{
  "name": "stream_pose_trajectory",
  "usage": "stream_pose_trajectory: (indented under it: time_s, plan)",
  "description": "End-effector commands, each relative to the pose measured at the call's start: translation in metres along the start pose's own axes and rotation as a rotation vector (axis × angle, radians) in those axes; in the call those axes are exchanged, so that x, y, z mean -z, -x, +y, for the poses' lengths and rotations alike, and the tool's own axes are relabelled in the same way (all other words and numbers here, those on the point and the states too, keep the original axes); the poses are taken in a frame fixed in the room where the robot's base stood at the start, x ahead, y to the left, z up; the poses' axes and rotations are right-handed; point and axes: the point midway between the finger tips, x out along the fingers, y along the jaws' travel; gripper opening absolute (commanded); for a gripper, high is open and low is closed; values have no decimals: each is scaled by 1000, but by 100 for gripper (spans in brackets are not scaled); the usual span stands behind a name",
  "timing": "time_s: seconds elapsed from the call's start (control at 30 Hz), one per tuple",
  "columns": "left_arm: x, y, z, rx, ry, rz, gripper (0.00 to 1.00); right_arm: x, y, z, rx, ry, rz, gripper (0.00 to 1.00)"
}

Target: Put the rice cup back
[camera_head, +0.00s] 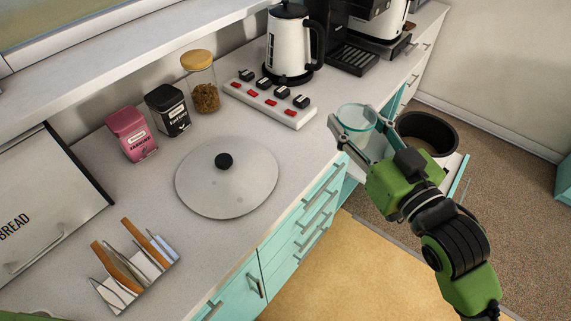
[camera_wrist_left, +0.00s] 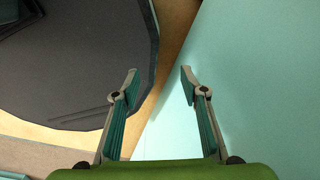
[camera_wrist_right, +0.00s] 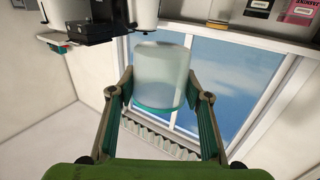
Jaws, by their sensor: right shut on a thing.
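The rice cup, a clear glass cup with a teal rim (camera_head: 357,118), is in my right gripper (camera_head: 366,138) above the right part of the counter's front edge. In the right wrist view the cup (camera_wrist_right: 162,75) sits between the two fingers, with its teal rim nearest the palm. My right gripper is shut on it. My left gripper (camera_wrist_left: 158,80) shows in the left wrist view with its fingers apart and nothing between them. It is beside a plain teal surface.
A dark round container (camera_head: 428,132) stands in a pulled-out drawer (camera_head: 460,172) right of the cup.

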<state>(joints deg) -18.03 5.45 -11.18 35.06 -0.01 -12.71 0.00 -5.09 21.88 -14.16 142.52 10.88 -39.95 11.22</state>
Motion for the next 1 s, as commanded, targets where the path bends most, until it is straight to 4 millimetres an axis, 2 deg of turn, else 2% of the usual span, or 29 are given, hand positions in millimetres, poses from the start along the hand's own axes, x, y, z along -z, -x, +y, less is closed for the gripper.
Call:
stream_pose_trajectory:
  time_s: [0.03,0.13,0.23,0.37,0.47,0.63,0.73,0.83,1.0]
  plan:
    - [12,-24,6,-6,1,19,40,-15,-4,-4,39,14,4,19]
    - [30,-39,16,-16,2,46,40,-22,-9,-14,101,7,3,19]
    - [40,-46,22,-24,1,59,40,-26,-10,-18,135,3,3,19]
    - [36,-46,22,-23,0,53,40,-28,-19,-22,152,-4,4,19]
    - [24,-43,17,-18,-1,37,40,-34,-37,-27,154,-7,3,19]
    - [6,-38,10,-10,0,12,40,-52,-79,-35,152,-6,3,19]
    - [6,-36,9,-9,1,10,40,-63,-103,-41,153,-6,3,19]
    - [8,-38,9,-9,2,13,40,-87,-118,-44,152,-5,0,19]
    - [16,-38,8,-8,2,25,40,-110,-138,-48,152,-3,3,19]
